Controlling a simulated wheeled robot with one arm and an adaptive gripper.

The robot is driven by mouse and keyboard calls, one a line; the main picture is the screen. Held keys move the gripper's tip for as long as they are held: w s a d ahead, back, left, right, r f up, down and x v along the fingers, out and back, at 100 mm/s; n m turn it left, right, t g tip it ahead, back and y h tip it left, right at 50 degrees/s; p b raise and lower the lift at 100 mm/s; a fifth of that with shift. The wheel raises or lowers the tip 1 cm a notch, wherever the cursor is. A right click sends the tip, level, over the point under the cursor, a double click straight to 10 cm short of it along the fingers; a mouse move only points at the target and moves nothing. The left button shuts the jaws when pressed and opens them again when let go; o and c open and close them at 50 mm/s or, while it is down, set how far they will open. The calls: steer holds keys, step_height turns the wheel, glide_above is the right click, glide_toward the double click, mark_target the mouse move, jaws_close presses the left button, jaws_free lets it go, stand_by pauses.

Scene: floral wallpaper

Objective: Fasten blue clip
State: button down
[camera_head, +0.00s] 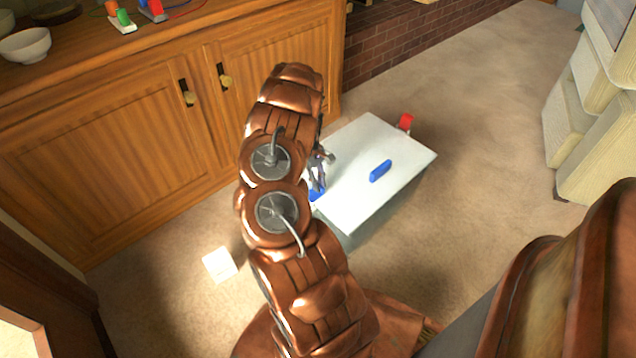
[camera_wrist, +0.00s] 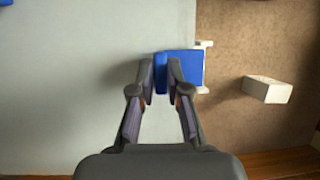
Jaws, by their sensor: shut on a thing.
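A pale grey box with a white lid (camera_head: 355,195) stands on the carpet; its lid also fills the left of the wrist view (camera_wrist: 70,80). The blue clip (camera_wrist: 183,72) sits at the lid's edge beside a white bracket (camera_wrist: 203,46) and reaches out past the edge over the floor. In the head view the blue clip (camera_head: 317,195) shows partly behind my arm. My gripper (camera_wrist: 168,66) is shut on the blue clip, with fingertips at its near part; it also shows in the head view (camera_head: 318,180). Whether the clip is latched cannot be told.
A blue handle (camera_head: 380,171) lies on the lid and a red clip (camera_head: 405,122) is at its far edge. A small white block (camera_wrist: 267,90) is on the floor. A wooden cabinet (camera_head: 110,140) stands left; carpet right of the box is free.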

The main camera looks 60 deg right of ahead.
steer(key=shift+s+d+f, duration=0.1)
steer(key=shift+d, duration=0.05)
stand_by(0.7)
steer(key=c, duration=1.2)
jaws_free()
steer(key=shift+o, duration=0.2)
steer(key=v, duration=1.2)
